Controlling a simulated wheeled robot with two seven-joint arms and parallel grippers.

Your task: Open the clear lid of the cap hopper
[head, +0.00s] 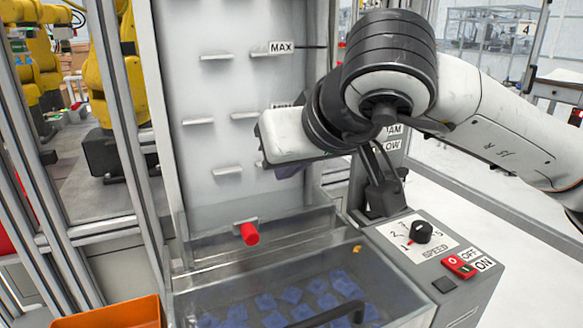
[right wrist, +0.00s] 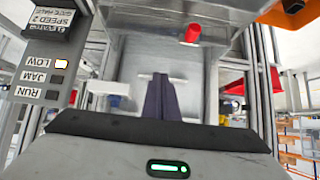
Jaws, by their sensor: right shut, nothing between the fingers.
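The cap hopper's clear lid (head: 290,270) lies at the bottom of the head view and looks shut. Blue caps (head: 265,301) show through it. Its black bar handle (head: 330,314) is at the near side, partly cut off by the frame's lower edge. My right gripper (head: 290,169) is above and behind the lid, in front of the grey hopper back panel, apart from lid and handle. Its dark fingers (right wrist: 161,97) are together and empty in the right wrist view. The lid and handle cannot be made out there. My left gripper is not in view.
A control box with a speed knob (head: 421,232) stands right of the lid. An orange bin (head: 110,313) is at lower left. Metal posts stand left.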

